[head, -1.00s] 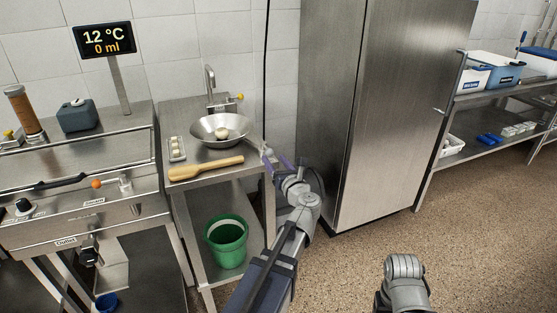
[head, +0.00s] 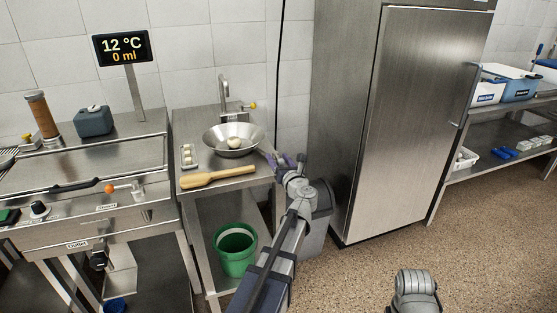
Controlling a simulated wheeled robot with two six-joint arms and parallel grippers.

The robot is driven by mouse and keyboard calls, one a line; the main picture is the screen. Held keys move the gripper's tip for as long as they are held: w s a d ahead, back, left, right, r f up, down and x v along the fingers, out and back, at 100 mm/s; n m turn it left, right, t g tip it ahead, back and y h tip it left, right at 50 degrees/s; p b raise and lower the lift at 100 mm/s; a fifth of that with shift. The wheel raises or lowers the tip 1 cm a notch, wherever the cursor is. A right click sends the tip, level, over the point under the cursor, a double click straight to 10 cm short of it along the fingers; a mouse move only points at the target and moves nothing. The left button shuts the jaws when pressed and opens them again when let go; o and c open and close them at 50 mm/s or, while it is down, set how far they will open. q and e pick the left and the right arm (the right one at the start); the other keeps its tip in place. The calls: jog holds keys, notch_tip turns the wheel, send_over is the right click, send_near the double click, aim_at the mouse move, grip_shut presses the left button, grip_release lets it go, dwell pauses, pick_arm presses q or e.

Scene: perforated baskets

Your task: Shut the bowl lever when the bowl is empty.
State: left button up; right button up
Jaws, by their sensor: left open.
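A wide metal bowl (head: 212,140) stands on the small steel table below a tap (head: 224,92). A pale round lump (head: 234,142) lies in the bowl, so it is not empty. A small yellow-tipped lever (head: 252,105) sits beside the tap, behind the bowl. I cannot tell whether this is the bowl lever or how it is set. My left gripper (head: 281,161) is open, just right of the bowl near the table's right edge. It seems apart from the bowl, and I see nothing in it. My right gripper is out of view.
A wooden paddle (head: 215,177) and a small tray of pale lumps (head: 188,157) lie near the bowl. A green bucket (head: 236,250) stands below. A steel cabinet (head: 420,120) rises at the right; a machine with an orange-knobbed lever (head: 110,188) stands left.

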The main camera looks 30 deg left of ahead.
pick_arm(q)
jog(key=shift+c, duration=0.2)
grip_shut()
jog(key=shift+s, duration=0.1)
jog(key=shift+s+a+m+t+h, duration=0.15)
jog(key=shift+m+t+h, duration=0.3)
jog(key=shift+t+h, duration=0.1)
jog(key=shift+s+a+m+t+h, duration=0.1)
jog(key=shift+s+m+t+h, duration=0.05)
jog(key=shift+m+t+h, duration=0.35)
jog(key=m+t+h, duration=0.2)
jog(key=h, duration=0.1)
jog(key=shift+s+a+m+h, duration=0.15)
jog(key=shift+a+m+h, duration=0.1)
jog(key=shift+a, duration=0.15)
jog(key=m+h, duration=0.1)
jog(key=h, duration=0.1)
jog(key=a+m+t+h, duration=0.1)
jog(key=m+h, duration=0.1)
jog(key=h, duration=0.1)
jog(key=m+t+h, duration=0.1)
jog(key=m+h, duration=0.1)
jog(key=shift+a+h, duration=0.25)
jog(key=shift+h, duration=0.05)
jog(key=shift+a+m+h, duration=0.2)
jog(key=shift+m+h, duration=0.9)
jog(key=shift+h, duration=0.9)
